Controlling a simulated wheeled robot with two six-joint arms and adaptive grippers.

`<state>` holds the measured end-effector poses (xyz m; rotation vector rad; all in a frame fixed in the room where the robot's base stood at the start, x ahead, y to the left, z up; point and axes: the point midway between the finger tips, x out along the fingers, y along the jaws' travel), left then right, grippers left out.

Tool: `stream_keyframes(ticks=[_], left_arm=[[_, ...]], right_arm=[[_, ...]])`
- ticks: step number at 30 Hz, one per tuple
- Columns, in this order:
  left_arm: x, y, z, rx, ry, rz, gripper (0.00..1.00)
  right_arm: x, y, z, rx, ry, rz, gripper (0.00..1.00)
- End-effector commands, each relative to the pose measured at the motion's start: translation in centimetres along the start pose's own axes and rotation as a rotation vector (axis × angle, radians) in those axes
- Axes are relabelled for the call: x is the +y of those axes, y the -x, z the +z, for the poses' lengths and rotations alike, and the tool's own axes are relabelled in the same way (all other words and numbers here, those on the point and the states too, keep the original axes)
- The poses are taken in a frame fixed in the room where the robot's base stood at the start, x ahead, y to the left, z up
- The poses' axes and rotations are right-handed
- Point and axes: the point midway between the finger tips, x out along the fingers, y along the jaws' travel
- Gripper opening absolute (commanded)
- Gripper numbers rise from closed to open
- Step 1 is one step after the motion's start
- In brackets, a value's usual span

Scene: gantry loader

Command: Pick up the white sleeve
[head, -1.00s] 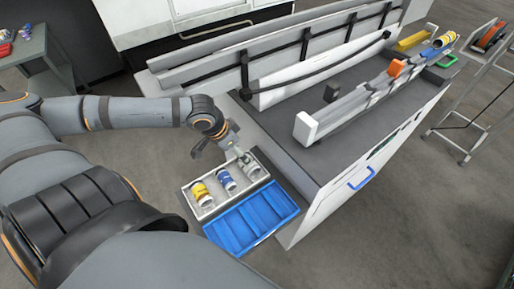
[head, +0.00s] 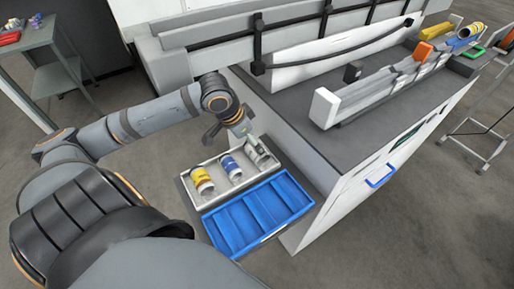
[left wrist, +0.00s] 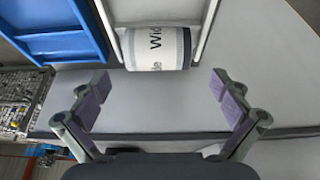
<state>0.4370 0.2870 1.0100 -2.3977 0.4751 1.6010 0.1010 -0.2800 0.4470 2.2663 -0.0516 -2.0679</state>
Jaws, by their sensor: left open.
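The white sleeve (head: 258,155) lies in the right compartment of a grey-white tray (head: 186,191) in the head view, partly hidden by my left gripper (head: 246,137). In the left wrist view the white sleeve (left wrist: 157,48) has dark lettering and a dark band at its right end, and lies between the tray's walls. My left gripper (left wrist: 160,86) is open and empty. Its fingertips stand apart, short of the sleeve's near edge in that view. My right gripper is not in view.
A yellow sleeve (head: 202,181) and a blue sleeve (head: 232,169) share the tray. An empty blue tray (head: 243,240) with dividers adjoins it. The machine cabinet (head: 345,190) rises close on the right. A grey side table (head: 28,42) stands at the far left.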

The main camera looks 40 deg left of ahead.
Motion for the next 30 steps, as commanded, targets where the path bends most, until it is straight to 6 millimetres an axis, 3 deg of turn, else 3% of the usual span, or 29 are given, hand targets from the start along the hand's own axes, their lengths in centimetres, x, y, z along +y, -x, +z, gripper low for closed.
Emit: stream_keyframes(ticks=[12, 22, 30], left_arm=[[0.4, -4.1, -0.2, 0.002, 0.003, 0.006, 1.00], [0.3, -4.5, -0.1, -0.001, 0.001, 0.003, 1.00], [0.3, -4.5, -0.1, -0.001, 0.001, 0.003, 0.63]], right_arm=[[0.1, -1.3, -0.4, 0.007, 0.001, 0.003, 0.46], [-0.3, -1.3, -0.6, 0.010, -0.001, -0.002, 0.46], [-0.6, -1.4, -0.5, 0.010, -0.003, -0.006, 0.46]])
